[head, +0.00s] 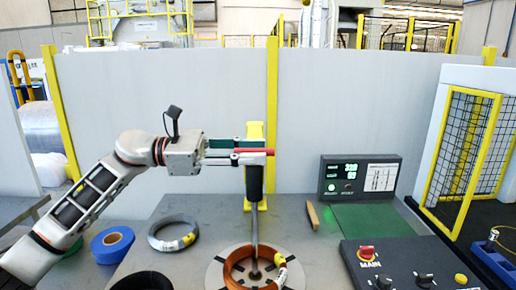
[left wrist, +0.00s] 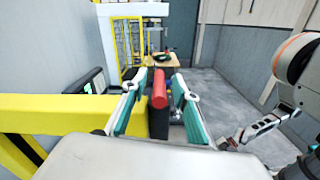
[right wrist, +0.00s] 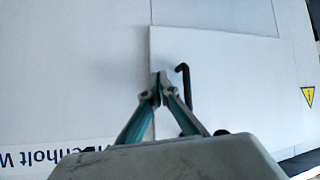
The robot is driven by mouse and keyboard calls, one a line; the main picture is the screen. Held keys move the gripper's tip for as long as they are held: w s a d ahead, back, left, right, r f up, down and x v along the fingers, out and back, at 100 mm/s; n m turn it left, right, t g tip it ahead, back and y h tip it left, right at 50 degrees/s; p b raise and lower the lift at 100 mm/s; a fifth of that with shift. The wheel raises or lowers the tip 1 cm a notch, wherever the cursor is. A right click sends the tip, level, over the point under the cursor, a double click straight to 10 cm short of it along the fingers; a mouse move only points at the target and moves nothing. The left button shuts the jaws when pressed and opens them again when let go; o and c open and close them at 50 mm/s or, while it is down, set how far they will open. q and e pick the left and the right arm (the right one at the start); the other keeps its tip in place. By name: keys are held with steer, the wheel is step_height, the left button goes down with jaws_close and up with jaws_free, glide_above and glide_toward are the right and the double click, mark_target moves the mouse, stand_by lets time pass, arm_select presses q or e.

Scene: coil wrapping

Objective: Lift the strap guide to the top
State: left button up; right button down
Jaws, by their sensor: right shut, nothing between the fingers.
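The strap guide is a black block (head: 255,182) with a red handle (head: 258,150), high on the upright yellow post (head: 255,131). A grey rod runs down from the block into the copper-coloured coil (head: 238,270). My left gripper (head: 262,157) is at the handle, coming in from the left. In the left wrist view the red handle (left wrist: 159,88) stands between the teal fingers (left wrist: 160,93), with a visible gap on each side, so the gripper is open around it. My right gripper (right wrist: 161,88) is shut and empty before a pale panel, outside the head view.
A grey wire coil (head: 173,233) and a blue roll (head: 112,244) lie on the table's left. A control panel (head: 411,265) and a lit display box (head: 359,177) stand at the right. A small wooden block (head: 312,215) lies near the green mat (head: 372,219).

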arm_select(q)
steer(key=shift+d, duration=0.7)
arm_select(e)
steer(key=shift+w+r, duration=0.25)
steer(key=shift+r, duration=0.2)
arm_select(q)
jaws_close()
arm_select(e)
steer(key=shift+f, duration=0.15)
